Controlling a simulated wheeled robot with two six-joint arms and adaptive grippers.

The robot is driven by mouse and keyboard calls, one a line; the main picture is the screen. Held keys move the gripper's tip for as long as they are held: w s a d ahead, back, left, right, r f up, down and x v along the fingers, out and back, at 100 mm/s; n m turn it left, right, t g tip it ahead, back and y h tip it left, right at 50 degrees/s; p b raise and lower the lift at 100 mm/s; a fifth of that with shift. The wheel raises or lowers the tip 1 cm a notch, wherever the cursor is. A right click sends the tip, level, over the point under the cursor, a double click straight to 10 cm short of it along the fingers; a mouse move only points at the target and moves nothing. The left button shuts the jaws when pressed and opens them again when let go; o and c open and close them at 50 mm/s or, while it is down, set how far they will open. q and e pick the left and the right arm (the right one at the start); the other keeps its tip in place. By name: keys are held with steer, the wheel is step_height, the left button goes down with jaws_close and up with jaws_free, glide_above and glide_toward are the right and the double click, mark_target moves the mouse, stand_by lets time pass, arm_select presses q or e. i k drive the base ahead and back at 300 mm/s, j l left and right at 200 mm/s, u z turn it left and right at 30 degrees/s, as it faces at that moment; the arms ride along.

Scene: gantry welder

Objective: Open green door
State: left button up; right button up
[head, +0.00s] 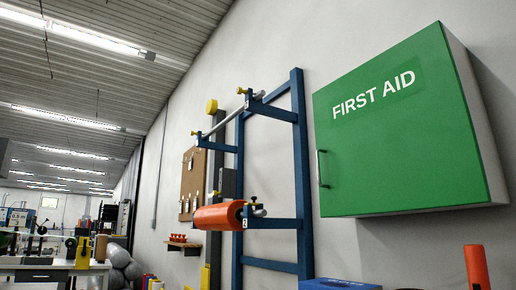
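A green door (400,145) forms the front of a wall-mounted cabinet marked "FIRST AID" in white letters. It fills the right part of the head view and looks shut. A metal bar handle (321,168) stands upright near the door's left edge. The cabinet's pale side (477,120) shows on the right. Neither of my grippers is in the head view.
A blue wall rack (304,180) with an orange roll (219,216) stands left of the cabinet. A blue box (340,284) and an orange cylinder (477,267) are below it. A pegboard (193,183) hangs farther back. A workbench (50,268) is at far left.

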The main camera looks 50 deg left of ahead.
mark_target(396, 132)
steer(key=u, duration=0.85)
